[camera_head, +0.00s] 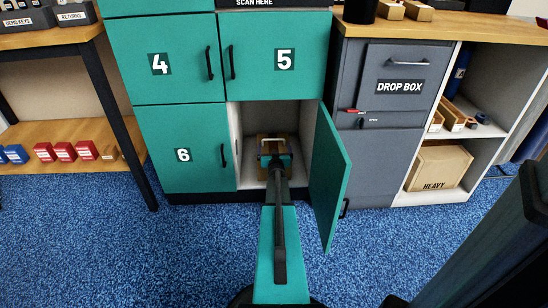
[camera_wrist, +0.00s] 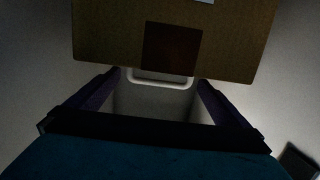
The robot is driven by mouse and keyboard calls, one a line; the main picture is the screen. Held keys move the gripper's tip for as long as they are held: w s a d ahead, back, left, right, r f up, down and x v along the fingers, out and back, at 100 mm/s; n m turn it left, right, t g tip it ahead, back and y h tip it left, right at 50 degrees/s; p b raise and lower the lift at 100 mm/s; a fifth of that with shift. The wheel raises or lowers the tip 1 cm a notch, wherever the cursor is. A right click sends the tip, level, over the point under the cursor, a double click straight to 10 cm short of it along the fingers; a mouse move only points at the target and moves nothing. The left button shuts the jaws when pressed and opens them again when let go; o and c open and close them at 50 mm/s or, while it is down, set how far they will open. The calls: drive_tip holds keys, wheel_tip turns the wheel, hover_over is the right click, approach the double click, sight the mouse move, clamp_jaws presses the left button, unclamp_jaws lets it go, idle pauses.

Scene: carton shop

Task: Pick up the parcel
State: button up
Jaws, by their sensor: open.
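The parcel (camera_wrist: 105,40) is a brown box with a dark square patch and a pale handle (camera_wrist: 160,78) along its near edge. It is inside the open lower-right locker compartment (camera_head: 236,130), where my arm hides much of it in the head view. My gripper (camera_wrist: 159,84) reaches into the compartment, with its two dark fingers spread to the left and right of the handle. The fingers look wider apart than the handle and nothing is held. Whether either finger touches the parcel cannot be told.
The teal compartment door (camera_head: 328,180) stands open to the right, close beside my arm. Closed locker door 6 (camera_head: 180,148) is to the left. The grey drop box (camera_head: 380,115) and a shelf with a carton marked HEAVY (camera_head: 438,168) are on the right. Blue carpet (camera_head: 200,245) is clear in front.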

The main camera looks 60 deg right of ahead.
sight(273, 146)
drive_tip(key=shift+d, duration=0.1)
drive_tip(key=shift+w+d+f+b, duration=0.2)
drive_tip(key=shift+w+d+b, duration=0.15)
drive_tip(key=shift+b+x, duration=0.95)
drive_tip(key=shift+x, duration=1.05)
drive_tip(key=shift+r, duration=0.1)
drive_tip(key=shift+c, duration=0.3)
drive_tip(key=c, duration=1.4)
drive_tip(key=shift+w+r, duration=0.1)
drive_tip(key=shift+r, duration=0.05)
drive_tip(key=shift+c, duration=1.4)
drive_tip(key=shift+r+p, duration=0.2)
drive_tip(key=shift+p, duration=0.15)
